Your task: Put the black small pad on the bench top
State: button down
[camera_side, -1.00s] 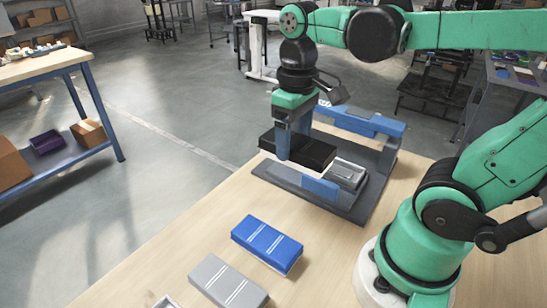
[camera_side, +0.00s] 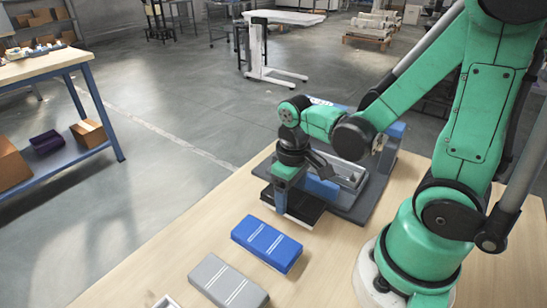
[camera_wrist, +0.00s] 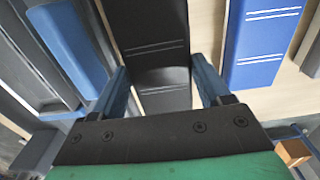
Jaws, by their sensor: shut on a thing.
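The black small pad (camera_side: 304,207) is in my gripper (camera_side: 284,203), low beside the front left edge of the dark fixture. In the wrist view the black pad (camera_wrist: 152,40), with pairs of white lines, lies between the two blue fingers of my gripper (camera_wrist: 163,82), which are shut on its sides. My gripper hides part of the pad in the side view. I cannot tell whether the pad touches the wooden bench top (camera_side: 190,222).
A blue pad (camera_side: 267,243) lies close in front of the black one, and a grey pad (camera_side: 228,281) lies further forward. The dark fixture (camera_side: 365,207) with blue blocks stands behind and right. Bare bench lies to the left.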

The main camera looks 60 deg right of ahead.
aim_at(291, 196)
jog(key=shift+f, duration=0.65)
jog(key=shift+f, duration=0.15)
grip_release()
notch_tip(291, 196, up, 12)
jog(key=w+a+t, duration=0.1)
jog(key=t, duration=0.1)
jog(key=w+a+t, duration=0.1)
jog(key=t, duration=0.1)
jog(key=w+t, duration=0.1)
jog(key=t, duration=0.2)
jog(key=shift+w+a+f, duration=0.1)
jog(key=shift+w+a, duration=0.2)
jog(key=shift+a, duration=0.1)
